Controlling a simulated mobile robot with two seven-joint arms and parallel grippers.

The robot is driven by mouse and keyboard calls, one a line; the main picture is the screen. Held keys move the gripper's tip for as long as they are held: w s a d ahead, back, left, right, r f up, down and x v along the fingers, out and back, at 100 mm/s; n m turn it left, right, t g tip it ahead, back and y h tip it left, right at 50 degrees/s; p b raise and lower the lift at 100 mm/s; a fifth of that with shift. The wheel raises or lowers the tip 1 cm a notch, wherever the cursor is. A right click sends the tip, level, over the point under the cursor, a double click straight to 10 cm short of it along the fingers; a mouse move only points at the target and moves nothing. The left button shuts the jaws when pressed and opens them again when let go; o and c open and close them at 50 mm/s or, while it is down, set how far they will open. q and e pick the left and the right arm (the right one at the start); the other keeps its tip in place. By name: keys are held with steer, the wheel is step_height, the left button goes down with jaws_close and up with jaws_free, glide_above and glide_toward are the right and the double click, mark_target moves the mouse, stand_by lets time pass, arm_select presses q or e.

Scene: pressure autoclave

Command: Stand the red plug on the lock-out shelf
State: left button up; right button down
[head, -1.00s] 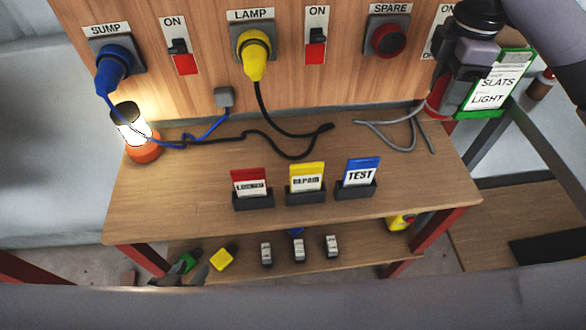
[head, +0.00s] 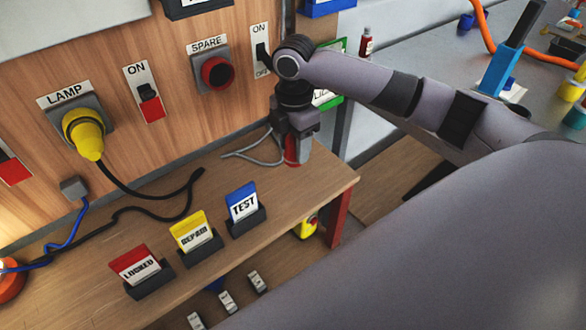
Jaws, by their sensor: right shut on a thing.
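My right gripper (head: 293,133) points down at the right end of the wooden bench, close to the panel. It is shut on the red plug (head: 293,151), of which only a part shows below the fingers. I cannot tell whether the plug touches the bench top. A grey cable (head: 250,157) lies on the bench beside it. No label in view names the lock-out shelf; the wooden bench top (head: 310,192) carries three card holders, and a lower shelf (head: 262,262) shows beneath it. My left gripper is out of view.
Cards marked LOCKED (head: 137,267), REPAIR (head: 192,235) and TEST (head: 242,205) stand along the bench's front. The yellow LAMP plug (head: 83,134) and the red SPARE socket (head: 217,74) are on the panel. A black cable (head: 150,208) crosses the bench. My arm hides the lower right.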

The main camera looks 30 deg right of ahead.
step_height(320, 180, down, 8)
steer(key=shift+r, duration=0.25)
steer(key=c, duration=0.5)
jaws_free()
step_height(320, 180, up, 12)
steer(key=shift+r, duration=0.1)
stand_by(0.6)
